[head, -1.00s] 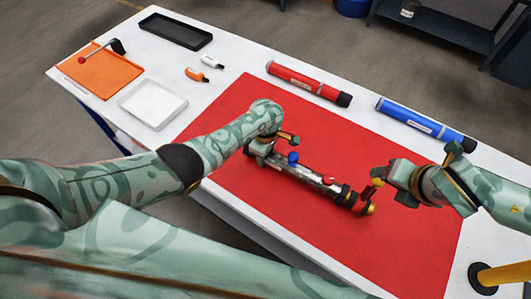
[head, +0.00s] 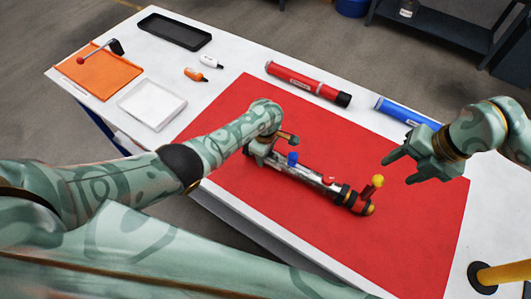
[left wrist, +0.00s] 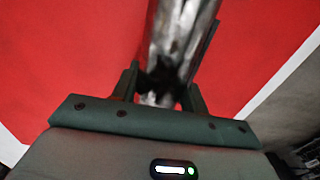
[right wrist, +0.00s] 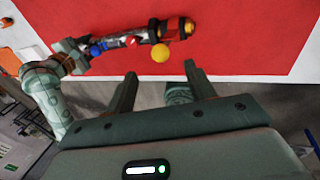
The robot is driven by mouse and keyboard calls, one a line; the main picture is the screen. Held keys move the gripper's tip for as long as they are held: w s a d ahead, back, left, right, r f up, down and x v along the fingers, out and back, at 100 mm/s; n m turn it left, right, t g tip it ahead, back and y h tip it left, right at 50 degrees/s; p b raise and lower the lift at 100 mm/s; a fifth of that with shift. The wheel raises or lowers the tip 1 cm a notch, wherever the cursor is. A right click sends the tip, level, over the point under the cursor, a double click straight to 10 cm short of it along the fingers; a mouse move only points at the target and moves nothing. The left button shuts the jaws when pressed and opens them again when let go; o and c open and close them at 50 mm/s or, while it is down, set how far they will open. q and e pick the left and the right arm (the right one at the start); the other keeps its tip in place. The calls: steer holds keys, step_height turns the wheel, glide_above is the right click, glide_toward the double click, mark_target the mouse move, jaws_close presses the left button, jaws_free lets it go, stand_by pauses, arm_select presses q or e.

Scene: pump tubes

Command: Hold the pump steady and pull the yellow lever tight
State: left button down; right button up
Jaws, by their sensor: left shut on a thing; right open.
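The pump (head: 308,175), a silver tube with a blue knob and a red and gold end, lies on the red mat (head: 250,195). My left gripper (left wrist: 160,92) is shut on the pump body (left wrist: 172,45) near its left end. The yellow lever (head: 377,181) stands up at the pump's right end; its round yellow knob (right wrist: 160,53) shows in the right wrist view. My right gripper (head: 397,171) is open and empty, to the right of the lever and apart from it. The gripped part of the pump is partly hidden by my left arm in the head view.
A red tube (head: 308,82) and a blue tube (head: 405,111) lie along the table's back edge. A yellow post (head: 505,273) stands at lower right.

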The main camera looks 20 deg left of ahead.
mark_target(382, 179)
steer(key=x, duration=0.9)
steer(key=shift+a+f, duration=0.1)
steer(key=shift+f, duration=0.05)
steer(key=c, duration=1)
